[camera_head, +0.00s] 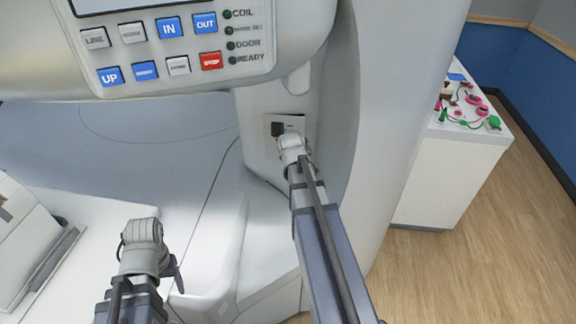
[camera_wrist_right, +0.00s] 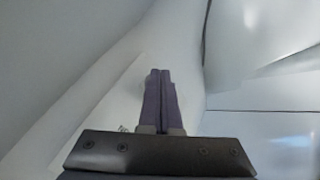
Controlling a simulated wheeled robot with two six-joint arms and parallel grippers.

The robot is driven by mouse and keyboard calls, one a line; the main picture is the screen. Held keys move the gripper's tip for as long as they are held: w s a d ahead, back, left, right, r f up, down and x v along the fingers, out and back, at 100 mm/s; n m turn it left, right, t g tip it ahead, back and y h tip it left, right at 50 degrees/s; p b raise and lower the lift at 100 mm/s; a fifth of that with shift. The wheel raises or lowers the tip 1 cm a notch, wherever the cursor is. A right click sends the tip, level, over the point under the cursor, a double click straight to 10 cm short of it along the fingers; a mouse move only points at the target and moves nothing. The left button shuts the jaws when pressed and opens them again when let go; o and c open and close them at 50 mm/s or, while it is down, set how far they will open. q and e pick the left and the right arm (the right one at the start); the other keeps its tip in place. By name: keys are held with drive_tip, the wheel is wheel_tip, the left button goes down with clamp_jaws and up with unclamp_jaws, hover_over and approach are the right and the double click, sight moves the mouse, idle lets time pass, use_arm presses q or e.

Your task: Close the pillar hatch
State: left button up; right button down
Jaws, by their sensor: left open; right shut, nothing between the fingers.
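The pillar hatch (camera_head: 298,122) shows as a small pale plate on the white pillar in the head view. A dark square recess (camera_head: 277,129) shows at its left. My right wrist covers its lower part, so I cannot tell how far the hatch stands open. My right gripper (camera_wrist_right: 160,75) is shut and empty in the wrist view, its fingers in front of a pale surface; contact is unclear. In the head view its fingers are hidden behind the wrist at the hatch. My left gripper (camera_head: 173,272) is open and empty at lower left, mostly hidden by its wrist.
A control panel (camera_head: 165,50) with blue, white and red buttons overhangs at upper left. A white patient table (camera_head: 95,215) is at left. A white cabinet (camera_head: 445,180) with coloured items stands at right. Wooden floor (camera_head: 480,265) is clear at right.

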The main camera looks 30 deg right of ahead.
drive_tip(key=shift+w+d, duration=0.25)
drive_tip(key=shift+d, duration=0.3)
drive_tip(key=shift+w+d, duration=0.2)
drive_tip(key=shift+d, duration=0.35)
drive_tip(key=shift+w+r, duration=0.1)
drive_tip(key=s+a+r+p, duration=0.1)
drive_tip(key=s+r+p, duration=0.7)
drive_tip(key=s, duration=0.1)
drive_tip(key=shift+s+a, duration=0.15)
drive_tip(key=shift+s, duration=0.2)
drive_tip(key=shift+f, duration=0.1)
